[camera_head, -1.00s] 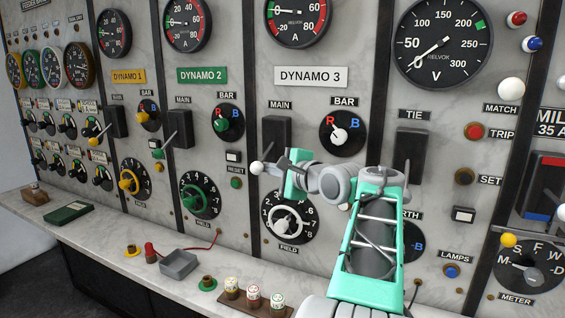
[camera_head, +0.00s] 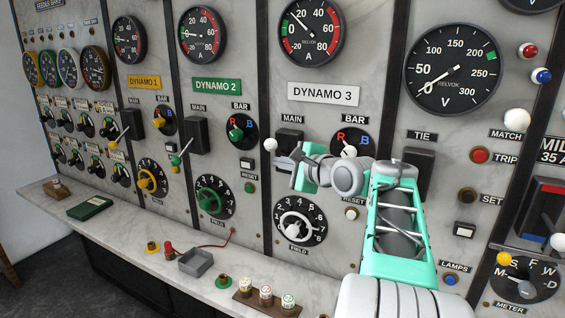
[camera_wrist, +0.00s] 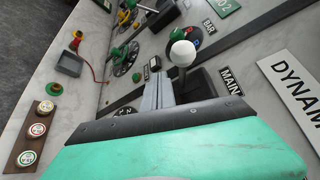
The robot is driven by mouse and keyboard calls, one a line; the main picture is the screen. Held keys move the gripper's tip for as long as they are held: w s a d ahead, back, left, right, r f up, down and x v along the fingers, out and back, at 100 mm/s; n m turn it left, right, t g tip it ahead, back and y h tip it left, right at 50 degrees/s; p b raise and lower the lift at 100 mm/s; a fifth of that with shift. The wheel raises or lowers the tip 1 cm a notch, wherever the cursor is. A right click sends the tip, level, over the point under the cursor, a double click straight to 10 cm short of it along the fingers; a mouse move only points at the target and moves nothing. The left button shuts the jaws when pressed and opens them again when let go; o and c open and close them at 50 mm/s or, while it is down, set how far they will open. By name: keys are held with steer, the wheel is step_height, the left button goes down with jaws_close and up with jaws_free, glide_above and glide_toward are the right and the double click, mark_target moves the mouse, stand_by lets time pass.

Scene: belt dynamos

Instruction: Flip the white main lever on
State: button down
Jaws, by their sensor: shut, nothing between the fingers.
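The white main lever sits on the dynamo 3 panel under a MAIN label. Its white ball knob (camera_head: 270,144) sticks out from a dark switch box (camera_head: 289,140), a little below the label. My gripper (camera_head: 297,160) is shut and empty just below and right of the knob. In the wrist view the white knob (camera_wrist: 182,52) stands on its dark stem just beyond my shut grey fingers (camera_wrist: 160,84). Whether the fingers touch the stem I cannot tell. My gripper hides part of the switch box.
The dynamo 3 BAR selector (camera_head: 347,150) and FIELD dial (camera_head: 299,226) are close to my arm. The dynamo 2 main lever's green knob (camera_head: 175,160) is to the left. A marble ledge (camera_head: 130,222) below holds a grey tray (camera_head: 196,262) and several small pieces.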

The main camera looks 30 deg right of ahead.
step_height(320, 180, down, 4)
steer(key=d+b, duration=0.2)
steer(key=s+d+r, duration=0.2)
steer(key=s+r, duration=0.3)
steer(key=s, duration=0.2)
steer(key=shift+s+d, duration=0.25)
